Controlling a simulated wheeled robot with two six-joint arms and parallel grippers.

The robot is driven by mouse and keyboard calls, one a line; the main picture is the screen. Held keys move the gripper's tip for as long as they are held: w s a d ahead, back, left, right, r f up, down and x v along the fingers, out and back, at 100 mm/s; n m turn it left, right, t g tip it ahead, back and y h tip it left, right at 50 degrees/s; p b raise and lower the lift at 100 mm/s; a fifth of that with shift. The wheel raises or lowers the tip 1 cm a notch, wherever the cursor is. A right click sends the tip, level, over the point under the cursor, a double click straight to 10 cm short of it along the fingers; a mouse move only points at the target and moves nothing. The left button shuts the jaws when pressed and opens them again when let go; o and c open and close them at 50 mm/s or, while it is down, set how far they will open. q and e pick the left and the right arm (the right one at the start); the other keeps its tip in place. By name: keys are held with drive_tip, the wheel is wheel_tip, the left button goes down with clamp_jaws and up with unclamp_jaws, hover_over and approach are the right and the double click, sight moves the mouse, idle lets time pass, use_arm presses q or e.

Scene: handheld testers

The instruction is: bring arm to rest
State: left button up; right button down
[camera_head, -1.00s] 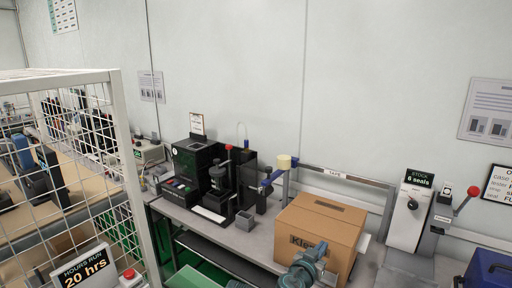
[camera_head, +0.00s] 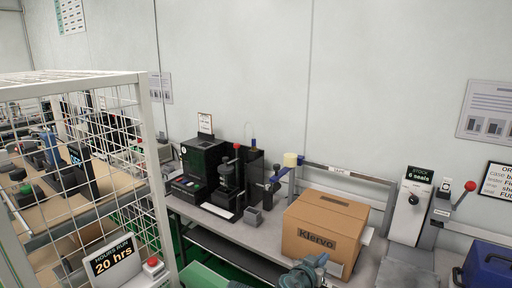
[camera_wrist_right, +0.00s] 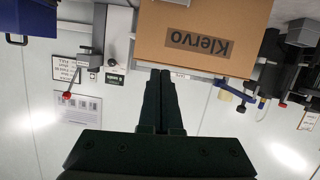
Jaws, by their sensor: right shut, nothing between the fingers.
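My right arm (camera_head: 306,273) shows at the bottom edge of the head view, in front of the cardboard box; its fingertips cannot be made out there. In the right wrist view my right gripper (camera_wrist_right: 161,75) has its two dark fingers together with nothing between them. The fingers point toward the box's side of that upside-down picture, apart from any object I can make out. My left arm and gripper are not in view.
A closed "Klervo" cardboard box (camera_head: 325,228) stands on the grey bench (camera_head: 273,228). Black testing equipment (camera_head: 205,165) is left of it. A white wire cage (camera_head: 100,160) stands at left. A blue case (camera_head: 487,266) and a red-knobbed lever (camera_head: 463,199) are at right.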

drive_tip(key=s+a+f+n+g+y+p, duration=0.3)
drive_tip(key=s+a+f+n+g+y, duration=0.1)
drive_tip(key=s, duration=0.5)
drive_tip(key=s+a+f+n+g+y+p, duration=0.3)
drive_tip(key=s+a+n+g, duration=0.3)
drive_tip(key=s+a+g, duration=0.2)
drive_tip(key=shift+s+a+f+y+p, duration=0.3)
drive_tip(key=shift+s+a+f+y, duration=0.1)
drive_tip(key=shift+s+a+f, duration=0.45)
